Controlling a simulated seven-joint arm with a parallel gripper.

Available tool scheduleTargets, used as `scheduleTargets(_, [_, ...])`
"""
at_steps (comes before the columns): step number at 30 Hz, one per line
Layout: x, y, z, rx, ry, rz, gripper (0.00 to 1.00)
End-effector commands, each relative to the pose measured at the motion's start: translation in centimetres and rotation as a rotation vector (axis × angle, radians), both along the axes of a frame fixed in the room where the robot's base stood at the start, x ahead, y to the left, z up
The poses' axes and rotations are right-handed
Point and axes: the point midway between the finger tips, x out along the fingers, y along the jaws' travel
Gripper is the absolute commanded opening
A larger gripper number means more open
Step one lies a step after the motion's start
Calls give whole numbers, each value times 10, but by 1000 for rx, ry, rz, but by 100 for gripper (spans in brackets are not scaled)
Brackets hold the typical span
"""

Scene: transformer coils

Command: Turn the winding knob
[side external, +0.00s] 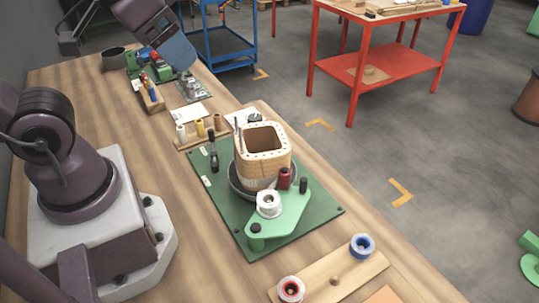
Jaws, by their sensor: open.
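A green winding fixture (222,212) lies on the wooden bench. On it a tan rectangular coil (263,165) with an open top sits in a dark round dish. A green plate at the front carries a white spool (269,204), a dark red cylinder (285,178), a black post (303,185) and a dark knob (256,229) at its front left end. I cannot tell for certain which is the winding knob. A black-handled upright (213,150) stands on the left side. My gripper (187,76) is at the top left, open, away from the fixture; its fingertips are hard to make out.
A rack with several small spools (201,133) stands behind the fixture. A wooden board (334,279) with a red and a blue spool lies in front. Small parts and a green board (192,88) lie farther back. A red table (374,68) stands beyond clear floor.

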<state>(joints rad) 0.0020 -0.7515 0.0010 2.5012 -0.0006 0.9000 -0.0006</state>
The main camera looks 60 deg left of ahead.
Motion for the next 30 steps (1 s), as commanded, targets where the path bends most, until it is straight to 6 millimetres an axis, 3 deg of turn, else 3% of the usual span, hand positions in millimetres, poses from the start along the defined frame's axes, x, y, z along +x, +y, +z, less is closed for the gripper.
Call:
scheduleTargets(10, [1,4,-2,1,9,21,68])
scheduleTargets(17, [21,36,-35,-44,202,189,68])
scheduleTargets(23, [59,74,-72,-255,340,577,68])
scheduleTargets(30, [103,131,-133,-582,429,1246,68])
